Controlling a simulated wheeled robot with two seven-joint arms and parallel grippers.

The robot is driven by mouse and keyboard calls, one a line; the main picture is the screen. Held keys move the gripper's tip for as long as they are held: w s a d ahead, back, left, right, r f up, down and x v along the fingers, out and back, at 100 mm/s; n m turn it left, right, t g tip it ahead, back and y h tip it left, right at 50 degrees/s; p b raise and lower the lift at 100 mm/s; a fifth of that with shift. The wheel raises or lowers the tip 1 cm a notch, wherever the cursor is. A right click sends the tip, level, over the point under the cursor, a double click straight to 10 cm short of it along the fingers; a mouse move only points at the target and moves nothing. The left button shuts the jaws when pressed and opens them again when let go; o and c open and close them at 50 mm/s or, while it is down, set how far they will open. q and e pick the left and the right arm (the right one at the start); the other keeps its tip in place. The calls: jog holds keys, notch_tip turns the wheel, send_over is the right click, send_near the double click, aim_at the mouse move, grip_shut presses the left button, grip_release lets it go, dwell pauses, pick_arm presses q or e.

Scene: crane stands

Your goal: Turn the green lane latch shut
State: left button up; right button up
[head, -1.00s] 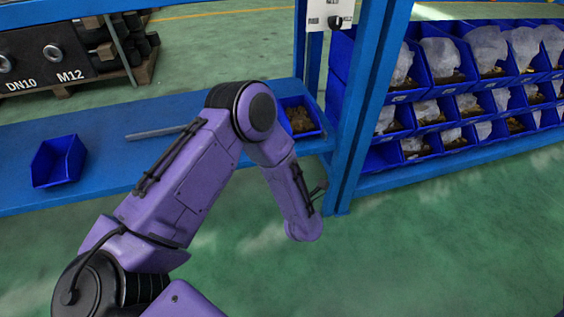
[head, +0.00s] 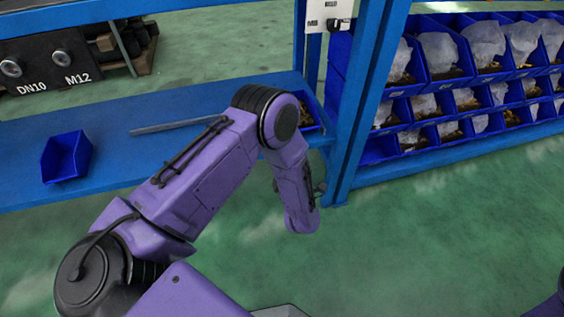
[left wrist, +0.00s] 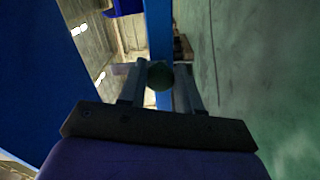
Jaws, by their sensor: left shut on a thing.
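In the left wrist view my left gripper (left wrist: 160,82) has its two grey fingers either side of a small, dark, greenish round knob (left wrist: 160,76) and is shut on it. The knob sits in front of a blue upright; it looks like the green lane latch, but its turn angle cannot be told. In the head view my purple left arm reaches across the blue bench, and its gripper is not visible there. No green latch can be made out in the head view. My right gripper is not in view.
A blue bench shelf (head: 110,150) holds an empty blue bin (head: 66,157) and a grey bar (head: 178,125). A blue rack post (head: 357,110) stands right of my arm. Beyond it are rows of blue bins (head: 440,75) with parts and bags. Green floor (head: 430,240) in front is clear.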

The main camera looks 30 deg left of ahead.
pick_arm(q)
jog(key=o, duration=1.1)
jog(key=shift+c, duration=0.2)
jog(key=p+v, duration=0.2)
jog(key=v, duration=0.8)
jog(key=shift+s+d, duration=0.15)
jog(key=shift+d, duration=0.1)
